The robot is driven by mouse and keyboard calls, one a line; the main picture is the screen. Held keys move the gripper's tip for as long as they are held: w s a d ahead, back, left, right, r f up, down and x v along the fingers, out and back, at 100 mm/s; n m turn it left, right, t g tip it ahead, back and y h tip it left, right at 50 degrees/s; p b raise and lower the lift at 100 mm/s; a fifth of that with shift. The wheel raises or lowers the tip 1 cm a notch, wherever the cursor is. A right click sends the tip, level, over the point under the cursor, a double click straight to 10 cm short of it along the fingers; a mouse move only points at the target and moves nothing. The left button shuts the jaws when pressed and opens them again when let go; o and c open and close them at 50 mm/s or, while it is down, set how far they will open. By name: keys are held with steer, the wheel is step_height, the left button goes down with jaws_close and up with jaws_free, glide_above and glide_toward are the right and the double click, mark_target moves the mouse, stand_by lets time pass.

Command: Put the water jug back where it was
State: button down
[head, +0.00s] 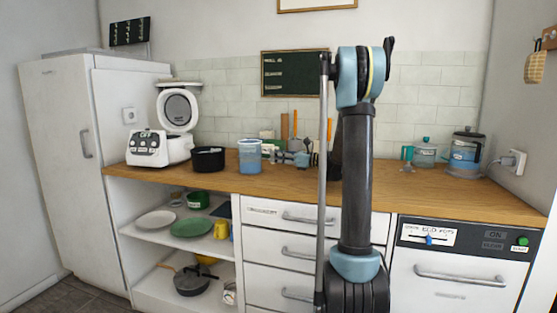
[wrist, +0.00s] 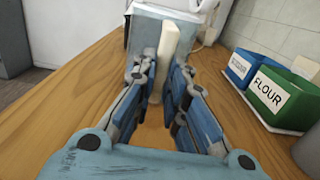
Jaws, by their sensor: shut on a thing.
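The water jug (head: 250,160) is a translucent blue container with a white lid and a pale handle. It is upright at the wooden counter, just right of the black pot (head: 208,159); I cannot tell if its base touches the wood. My gripper (head: 275,157) comes to it from the right. In the wrist view, my gripper (wrist: 160,72) is shut on the pale upright handle of the jug (wrist: 146,36), one finger on each side. My arm hides part of the counter in the head view.
An open white rice cooker (head: 160,146) stands left of the pot. A green flour canister (wrist: 276,94) and a blue canister (wrist: 241,68) stand by the wall. A kettle (head: 465,155) and a glass jar (head: 425,153) are at the right. Counter (head: 440,183) before them is clear.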

steer(key=c, duration=1.6)
jaws_free()
steer(key=shift+d, duration=0.1)
steer(key=v, duration=1.2)
